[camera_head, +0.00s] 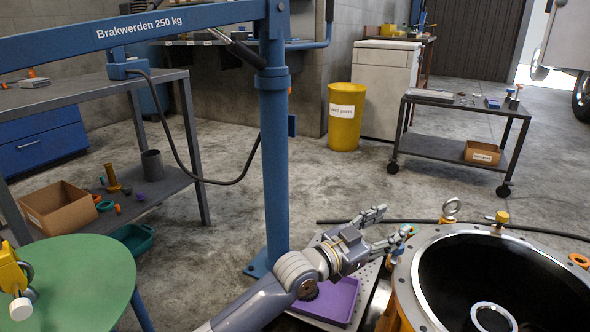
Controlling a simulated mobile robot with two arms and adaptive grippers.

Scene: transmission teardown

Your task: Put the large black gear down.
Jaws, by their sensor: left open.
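My left gripper (394,225) is open, with its two fingers spread and nothing seen between them. It is left of the round orange-rimmed housing (404,282), over the edge of a light perforated plate (367,283). A purple tray (338,303) lies on the plate, partly hidden by my left arm. I cannot make out a large black gear. The inside of the housing is dark, with a shiny ring (493,313) low in it. My right gripper is not in view.
A blue crane column (274,165) stands behind my left arm. An eye bolt (450,210) and yellow-capped fitting (501,218) stick up from the housing rim. Open floor lies behind.

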